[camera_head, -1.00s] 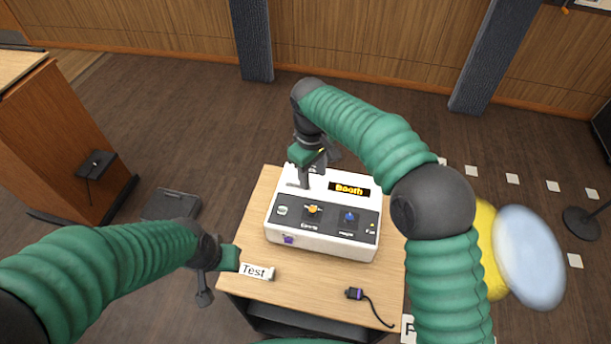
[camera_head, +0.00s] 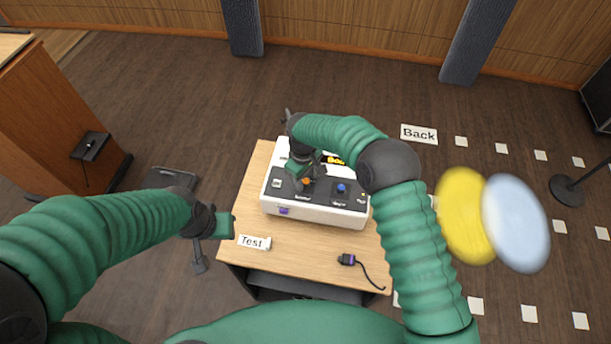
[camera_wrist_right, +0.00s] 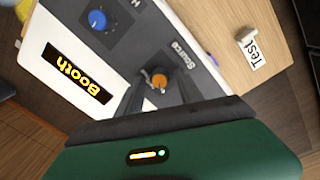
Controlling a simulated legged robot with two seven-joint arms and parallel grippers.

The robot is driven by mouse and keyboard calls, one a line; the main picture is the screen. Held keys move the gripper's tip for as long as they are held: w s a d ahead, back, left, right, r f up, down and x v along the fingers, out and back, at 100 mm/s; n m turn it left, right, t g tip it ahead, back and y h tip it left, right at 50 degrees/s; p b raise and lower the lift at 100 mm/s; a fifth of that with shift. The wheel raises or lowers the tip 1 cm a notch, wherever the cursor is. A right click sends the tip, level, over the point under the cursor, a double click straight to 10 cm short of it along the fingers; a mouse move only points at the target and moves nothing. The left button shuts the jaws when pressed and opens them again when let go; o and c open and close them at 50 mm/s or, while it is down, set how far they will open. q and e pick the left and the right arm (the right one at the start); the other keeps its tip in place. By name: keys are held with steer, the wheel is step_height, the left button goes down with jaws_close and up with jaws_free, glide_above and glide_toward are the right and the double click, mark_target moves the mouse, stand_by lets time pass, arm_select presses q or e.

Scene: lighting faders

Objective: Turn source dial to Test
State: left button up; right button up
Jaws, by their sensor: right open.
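A white console (camera_head: 325,216) with a dark top panel stands on a wooden table. Its source dial (camera_wrist_right: 159,82), an orange knob, also shows partly in the head view (camera_head: 307,181), beneath my gripper. The yellow-lettered display (camera_wrist_right: 78,72) reads "Booth". My right gripper (camera_wrist_right: 157,88) is open above the panel, with a dark finger on each side of the orange knob in the wrist view. I cannot tell whether the fingers touch it. My left gripper (camera_head: 212,235) hangs left of the table, away from the console; its finger gap is unclear.
A blue dial (camera_head: 341,188) sits right of the orange one. A "Test" sign (camera_head: 252,242) lies at the table's front left. A black plug with a cable (camera_head: 348,259) lies at the front right. The table (camera_head: 300,262) between them is clear.

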steer(key=shift+w+f, duration=0.1)
steer(key=shift+f, duration=0.05)
steer(key=shift+c, duration=0.4)
steer(key=shift+c, duration=1.2)
jaws_close()
